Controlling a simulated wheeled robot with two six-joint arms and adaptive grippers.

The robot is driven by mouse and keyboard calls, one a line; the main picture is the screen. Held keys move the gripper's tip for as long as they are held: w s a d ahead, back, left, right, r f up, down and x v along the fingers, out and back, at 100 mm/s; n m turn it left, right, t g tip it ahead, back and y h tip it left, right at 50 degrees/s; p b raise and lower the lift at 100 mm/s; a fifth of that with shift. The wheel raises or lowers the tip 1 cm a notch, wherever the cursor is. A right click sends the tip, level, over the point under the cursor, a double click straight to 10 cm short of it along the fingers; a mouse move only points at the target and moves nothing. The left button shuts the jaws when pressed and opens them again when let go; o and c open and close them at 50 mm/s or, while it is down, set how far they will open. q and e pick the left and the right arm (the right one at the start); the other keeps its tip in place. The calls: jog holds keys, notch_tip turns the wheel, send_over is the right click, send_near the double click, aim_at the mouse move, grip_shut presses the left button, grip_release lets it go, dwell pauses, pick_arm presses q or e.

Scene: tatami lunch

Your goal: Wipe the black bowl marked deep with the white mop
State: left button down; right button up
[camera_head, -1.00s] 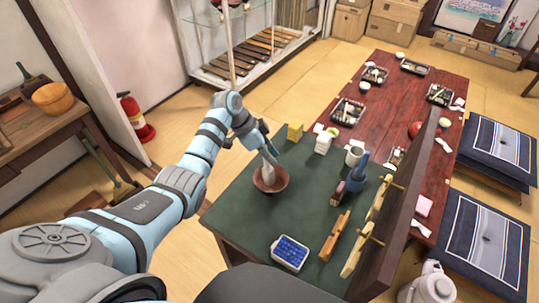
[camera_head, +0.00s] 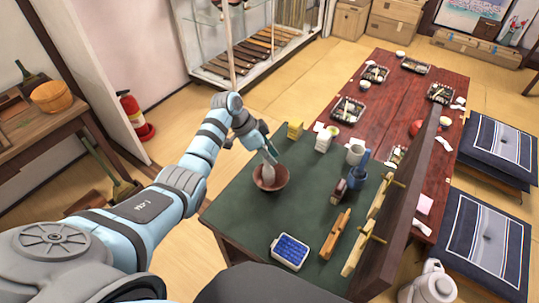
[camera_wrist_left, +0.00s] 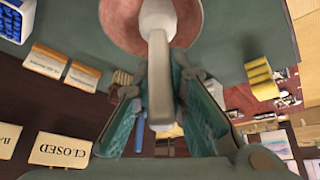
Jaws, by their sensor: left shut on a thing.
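My left gripper (camera_head: 268,147) is shut on the handle of the white mop (camera_head: 267,171). The mop points down, and its head is inside a reddish-brown bowl (camera_head: 271,187) on the green tabletop. In the left wrist view, the pale handle (camera_wrist_left: 158,80) runs between the teal fingers of the gripper (camera_wrist_left: 160,115), and the bowl (camera_wrist_left: 120,25) shows at the top around the mop head. I cannot tell whether the head presses on the bowl's inside. The bowl looks brown rather than black, and no marking is readable on it. My right gripper is not in view.
On the green table (camera_head: 235,215) are a blue-filled white tray (camera_head: 290,251), a yellow block (camera_head: 295,131), a white block (camera_head: 323,142), a mug (camera_head: 355,153) and a dark blue container (camera_head: 357,178). An upright wooden board (camera_head: 400,225) edges the right side. Table left of the bowl is clear.

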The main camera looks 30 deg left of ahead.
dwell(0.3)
pick_arm(q)
jog(key=n+p, duration=0.2)
jog(key=p, duration=0.1)
jog(key=n+t+y+p, duration=0.1)
jog(key=n+p, duration=0.1)
jog(key=p, duration=0.1)
jog(key=n+t+y+p, duration=0.1)
jog(key=n+p, duration=0.1)
jog(key=p, duration=0.2)
jog(key=shift+s+d+r, duration=0.2)
jog(key=shift+d+r, duration=0.1)
jog(key=shift+d, duration=0.1)
jog(key=shift+f+n, duration=0.2)
jog(key=shift+n, duration=0.2)
jog(key=shift+w+f, duration=0.1)
jog(key=shift+f, duration=0.15)
